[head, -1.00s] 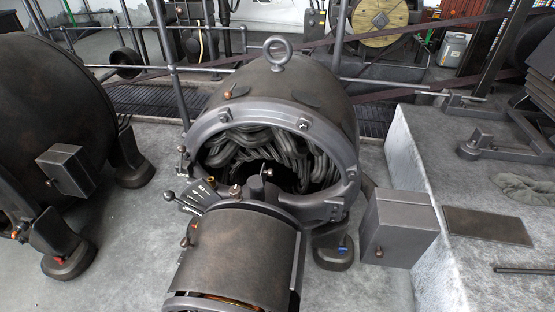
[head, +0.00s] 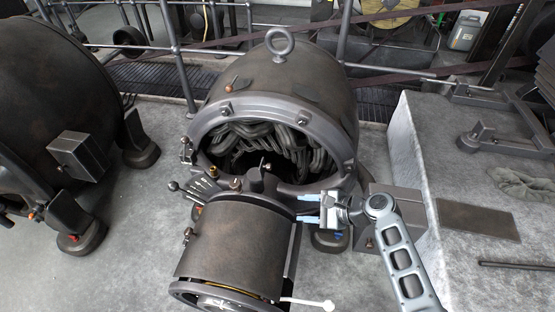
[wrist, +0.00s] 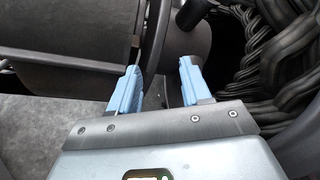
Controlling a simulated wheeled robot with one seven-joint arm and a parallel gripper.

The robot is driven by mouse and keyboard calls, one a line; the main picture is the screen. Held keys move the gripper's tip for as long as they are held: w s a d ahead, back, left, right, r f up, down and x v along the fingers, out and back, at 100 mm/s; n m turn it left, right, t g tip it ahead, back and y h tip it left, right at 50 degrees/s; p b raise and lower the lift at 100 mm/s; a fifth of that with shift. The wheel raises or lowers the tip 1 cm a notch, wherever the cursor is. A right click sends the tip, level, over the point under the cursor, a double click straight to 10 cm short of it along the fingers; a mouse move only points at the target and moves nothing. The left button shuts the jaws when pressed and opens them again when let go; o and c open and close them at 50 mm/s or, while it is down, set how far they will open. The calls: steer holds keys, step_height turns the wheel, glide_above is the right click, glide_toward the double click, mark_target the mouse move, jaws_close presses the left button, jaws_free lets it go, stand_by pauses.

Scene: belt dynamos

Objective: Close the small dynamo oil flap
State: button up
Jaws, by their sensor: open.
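The dynamo (head: 284,85) stands in the middle of the head view, its round front opening showing dark coils. A cylindrical housing (head: 236,240) projects forward from it. A small brass-coloured cap (head: 237,184) sits at the housing's top rear edge. I cannot tell for sure which part is the oil flap. A pale rod with a round end (head: 308,303) sticks out to the right at the housing's front. My gripper (head: 300,206) is open and empty at the housing's right side, blue fingers pointing left. In the wrist view its fingers (wrist: 161,70) are apart, with dark metal beyond.
A grey box (head: 392,208) stands right of the dynamo, partly behind my arm. A pale plinth (head: 432,150) is farther right. Another larger dynamo (head: 60,90) stands at left. Railings (head: 175,50) cross behind. Grey floor lies open between the machines.

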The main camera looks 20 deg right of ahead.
mark_target(271, 166)
steer(key=w+d+r+m+y+p, duration=0.1)
steer(key=w+d+r+m+y, duration=0.15)
steer(key=w+r, duration=0.6)
steer(key=shift+n+y, duration=0.25)
steer(key=shift+n, duration=0.1)
steer(key=shift+s+a+b+x, duration=0.15)
steer(key=shift+b+x, duration=0.2)
steer(key=shift+x, duration=1.55)
steer(key=shift+s+a+b+x, duration=0.15)
steer(key=shift+b+x, duration=0.15)
steer(key=shift+x, duration=1.55)
steer(key=shift+r, duration=0.15)
steer(key=shift+c, duration=0.5)
jaws_close()
